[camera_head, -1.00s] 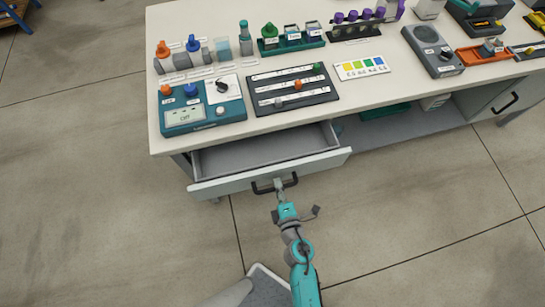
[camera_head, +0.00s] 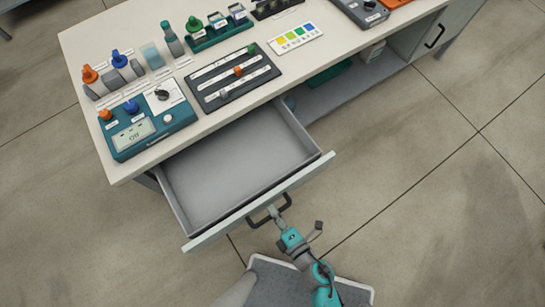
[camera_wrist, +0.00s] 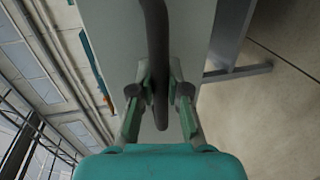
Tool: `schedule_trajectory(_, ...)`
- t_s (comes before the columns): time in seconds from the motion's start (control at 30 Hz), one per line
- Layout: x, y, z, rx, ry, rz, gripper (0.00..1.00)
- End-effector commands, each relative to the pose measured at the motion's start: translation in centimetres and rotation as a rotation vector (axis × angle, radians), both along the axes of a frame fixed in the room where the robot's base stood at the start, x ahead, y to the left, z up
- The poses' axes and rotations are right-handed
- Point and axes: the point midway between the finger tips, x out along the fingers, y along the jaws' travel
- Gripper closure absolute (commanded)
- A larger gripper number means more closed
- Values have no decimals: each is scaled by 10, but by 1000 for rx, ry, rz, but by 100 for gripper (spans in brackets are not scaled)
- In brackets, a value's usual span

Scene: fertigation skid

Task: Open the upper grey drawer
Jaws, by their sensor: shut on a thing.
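The upper grey drawer (camera_head: 222,168) is pulled well out from under the bench, and its empty grey inside shows in the head view. Its front panel also shows in the wrist view (camera_wrist: 185,30). The dark bar handle (camera_head: 260,217) is on the front panel. My gripper (camera_head: 275,212) is at this handle. In the wrist view my gripper (camera_wrist: 160,90) has its two fingers on either side of the dark handle (camera_wrist: 156,40), shut on it.
The bench top (camera_head: 95,50) carries a teal control box (camera_head: 150,125), a dark slider panel (camera_head: 235,75) and bottles in a green rack. A cabinet door with a dark handle (camera_head: 434,37) is at the right. The floor in front is clear.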

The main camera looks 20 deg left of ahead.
Motion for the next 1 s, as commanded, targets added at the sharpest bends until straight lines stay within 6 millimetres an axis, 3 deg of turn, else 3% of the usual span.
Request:
schedule_trajectory(0.17, 0, 0, -1, -2, 1, -1, 100)
schedule_trajectory(0.2, 0, 0, -1, -2, 1, -1, 78)
schedule_trajectory(0.3, 0, 0, -1, -2, 1, -1, 59)
schedule_trajectory(0.77, 0, -1, 0, -1, 0, -1, 59)
schedule_trajectory(1.0, -11, -15, 3, -1, 2, -5, 59)
